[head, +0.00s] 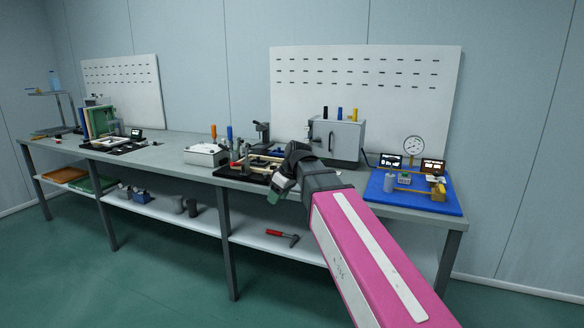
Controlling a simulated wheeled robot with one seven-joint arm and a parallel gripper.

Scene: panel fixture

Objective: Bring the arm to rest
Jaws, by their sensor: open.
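My gripper (279,190) is at the end of my pink arm, in the middle of the head view. It is dark and points left, in front of the bench's front edge, near a black fixture board. It is open, and I see nothing held in it. The gripper and wrist hide part of the bench edge and the fixture behind them. Whether it touches the bench cannot be told from this view.
A long grey workbench (170,151) runs along the wall. On it stand a grey cabinet box (345,142), a white box (206,155) and a blue board (388,199) with a gauge (414,146). A red-handled hammer (281,235) lies on the lower shelf. The floor in front is clear.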

